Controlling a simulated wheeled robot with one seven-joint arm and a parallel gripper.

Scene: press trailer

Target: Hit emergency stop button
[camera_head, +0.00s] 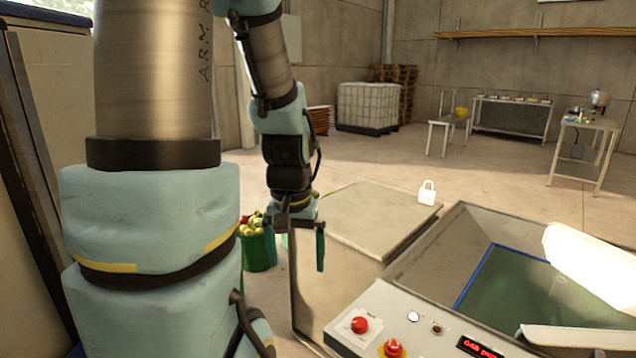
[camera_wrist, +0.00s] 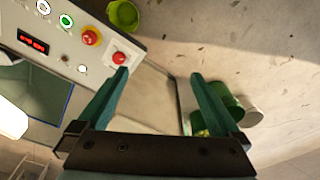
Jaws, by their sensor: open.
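The control panel (camera_head: 378,312) is at the bottom right of the head view and the upper left of the wrist view (camera_wrist: 75,20). A red mushroom button on a yellow base (camera_head: 393,347), the look of an emergency stop, sits near its front edge; it also shows in the wrist view (camera_wrist: 91,37). Another red button on a white plate (camera_head: 360,325) sits beside it, nearer the panel's corner in the wrist view (camera_wrist: 119,58). My gripper (camera_head: 303,255) is open and empty, above and apart from the panel. Its teal fingers (camera_wrist: 159,74) spread wide in the wrist view.
A flat-topped metal box (camera_head: 365,215) stands by the gripper, with a press basin (camera_head: 440,250) to its right. Green buckets (camera_head: 258,250), one holding fruit, stand on the floor at left. A red display (camera_head: 480,347) is on the panel. Open floor lies behind.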

